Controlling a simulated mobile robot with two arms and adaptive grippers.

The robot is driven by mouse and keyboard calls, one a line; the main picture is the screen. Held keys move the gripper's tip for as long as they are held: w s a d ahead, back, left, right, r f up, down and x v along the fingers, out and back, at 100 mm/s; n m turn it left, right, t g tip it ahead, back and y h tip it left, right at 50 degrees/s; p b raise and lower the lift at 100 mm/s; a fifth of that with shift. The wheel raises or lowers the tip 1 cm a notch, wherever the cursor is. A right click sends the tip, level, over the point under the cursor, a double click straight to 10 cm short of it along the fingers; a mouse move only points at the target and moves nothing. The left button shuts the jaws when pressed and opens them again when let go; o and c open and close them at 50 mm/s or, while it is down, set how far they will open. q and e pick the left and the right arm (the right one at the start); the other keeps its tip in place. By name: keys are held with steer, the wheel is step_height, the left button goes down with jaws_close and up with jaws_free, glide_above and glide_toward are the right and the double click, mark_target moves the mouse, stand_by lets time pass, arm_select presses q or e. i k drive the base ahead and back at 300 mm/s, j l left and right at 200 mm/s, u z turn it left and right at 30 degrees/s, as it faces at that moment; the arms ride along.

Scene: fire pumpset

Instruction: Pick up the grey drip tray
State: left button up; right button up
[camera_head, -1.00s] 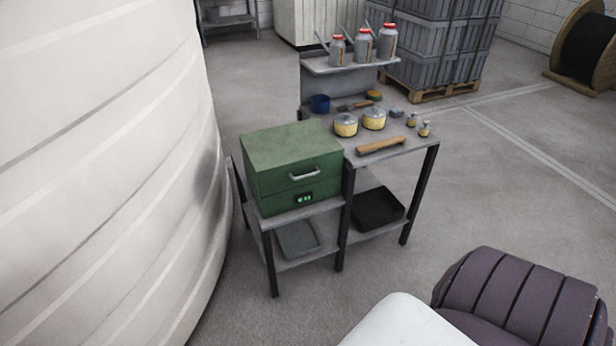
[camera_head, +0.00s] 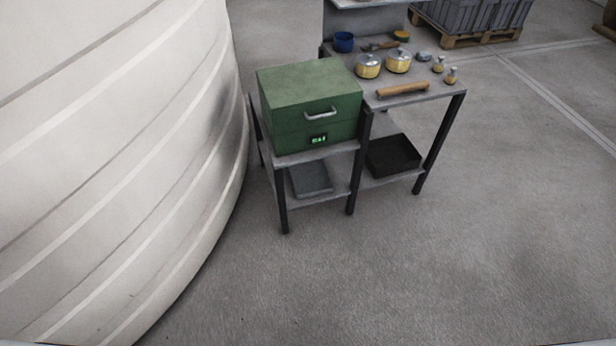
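The grey drip tray (camera_head: 311,179) is a shallow rectangular tray. It lies on the lower shelf of the workbench, below the green box, in the middle of the head view. The upper shelf and the green box stand above it, and bench legs stand at its sides. Neither of my grippers is in view.
A green box (camera_head: 310,105) with a handle stands on the bench. A black tray (camera_head: 393,155) lies on the lower shelf to the right. The worktop (camera_head: 425,88) holds yellow tins and a wooden-handled tool. A large white tank (camera_head: 120,170) fills the left. The floor (camera_head: 400,270) in front is clear.

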mark_target(310, 179)
steer(key=i+l, duration=0.35)
steer(key=l, duration=0.15)
steer(key=i+l+u, duration=0.1)
steer(key=i+l, duration=0.2)
steer(key=l, duration=0.15)
steer(key=i+l, duration=0.35)
steer(key=l, duration=0.15)
